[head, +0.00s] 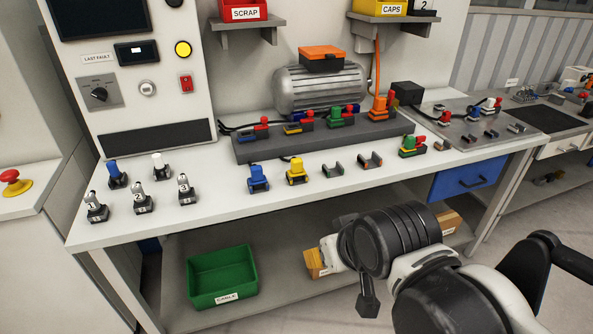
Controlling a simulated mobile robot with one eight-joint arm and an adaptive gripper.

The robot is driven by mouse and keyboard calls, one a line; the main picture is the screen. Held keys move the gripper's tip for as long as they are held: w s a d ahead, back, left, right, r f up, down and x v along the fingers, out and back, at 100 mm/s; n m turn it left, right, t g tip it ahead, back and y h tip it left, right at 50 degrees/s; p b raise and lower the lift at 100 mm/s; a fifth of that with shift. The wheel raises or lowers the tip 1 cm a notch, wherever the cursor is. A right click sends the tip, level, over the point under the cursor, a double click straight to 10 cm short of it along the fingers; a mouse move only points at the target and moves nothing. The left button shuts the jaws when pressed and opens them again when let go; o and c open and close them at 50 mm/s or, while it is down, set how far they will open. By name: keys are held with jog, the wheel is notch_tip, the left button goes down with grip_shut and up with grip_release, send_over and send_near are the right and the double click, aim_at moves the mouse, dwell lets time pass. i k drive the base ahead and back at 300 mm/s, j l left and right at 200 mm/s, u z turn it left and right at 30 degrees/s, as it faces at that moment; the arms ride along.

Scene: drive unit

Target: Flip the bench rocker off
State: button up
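A small red rocker switch (186,83) sits on the right side of the white control panel (145,40), at the upper left. It looks like the bench rocker; its tilt is too small to make out. My arm comes in from the lower right in front of the bench. My gripper (367,298) seems to be the dark part hanging at the arm's near end, low and well right of the rocker and apart from it. I cannot see whether its fingers are open or shut.
The panel also bears a selector knob (99,94) and a yellow button (183,49). Plugs and small parts stand on the white bench (225,208), with a grey motor (322,90) behind. A green bin (222,277) is on the lower shelf. A SCRAP shelf (247,24) overhangs.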

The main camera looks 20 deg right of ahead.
aim_at(187, 80)
jog(key=i+l+u, duration=0.2)
jog(key=l+u, duration=0.15)
jog(key=l, duration=0.15)
jog(key=i+l+u, duration=0.1)
jog(key=l+u, duration=0.2)
jog(key=l, duration=0.2)
jog(key=l+u, duration=0.35)
jog(key=l, duration=0.2)
